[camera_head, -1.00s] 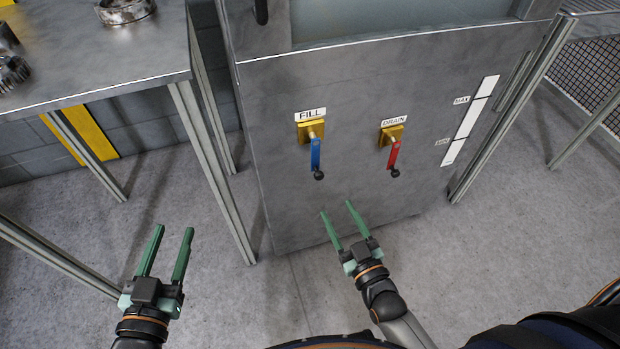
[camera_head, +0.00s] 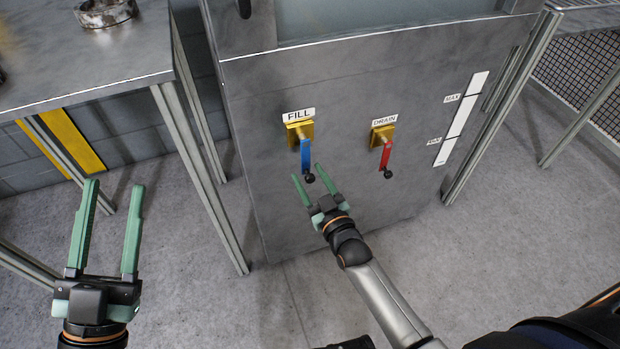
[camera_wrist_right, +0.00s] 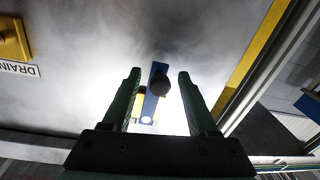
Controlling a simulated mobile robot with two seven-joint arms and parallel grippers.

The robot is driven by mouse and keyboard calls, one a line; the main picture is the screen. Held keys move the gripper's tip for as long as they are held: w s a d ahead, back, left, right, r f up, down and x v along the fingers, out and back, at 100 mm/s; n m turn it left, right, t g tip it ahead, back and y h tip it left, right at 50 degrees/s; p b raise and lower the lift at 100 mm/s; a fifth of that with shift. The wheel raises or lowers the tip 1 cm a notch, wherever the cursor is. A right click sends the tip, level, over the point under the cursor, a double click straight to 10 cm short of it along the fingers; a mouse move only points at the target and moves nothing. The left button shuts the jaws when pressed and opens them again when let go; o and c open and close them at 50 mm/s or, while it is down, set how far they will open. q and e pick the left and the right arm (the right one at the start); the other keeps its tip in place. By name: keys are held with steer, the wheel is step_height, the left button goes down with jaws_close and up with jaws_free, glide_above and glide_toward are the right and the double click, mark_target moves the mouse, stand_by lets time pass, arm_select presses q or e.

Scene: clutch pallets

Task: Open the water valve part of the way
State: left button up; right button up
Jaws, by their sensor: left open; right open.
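The water valve labelled FILL has a brass body (camera_head: 300,133) and a blue lever (camera_head: 306,156) that hangs down to a black knob. The DRAIN valve (camera_head: 383,135) to its right has a red lever (camera_head: 386,157), also hanging down. My right gripper (camera_head: 306,172) is open just below the blue lever, its fingertips near the knob. In the right wrist view the blue lever (camera_wrist_right: 154,98) with its dark knob (camera_wrist_right: 160,86) shows between the two open fingers, with gaps on both sides. My left gripper (camera_head: 116,188) is open and empty at the left, away from the valves.
A grey metal table (camera_head: 90,70) with a metal ring (camera_head: 102,12) stands at the left; its legs rise between my left gripper and the tank panel (camera_head: 340,95). A white level strip (camera_head: 463,118) is on the panel's right side. The floor in front is clear.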

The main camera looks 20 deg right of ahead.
jaws_close()
stand_by(0.6)
steer(key=shift+a, duration=0.15)
stand_by(0.8)
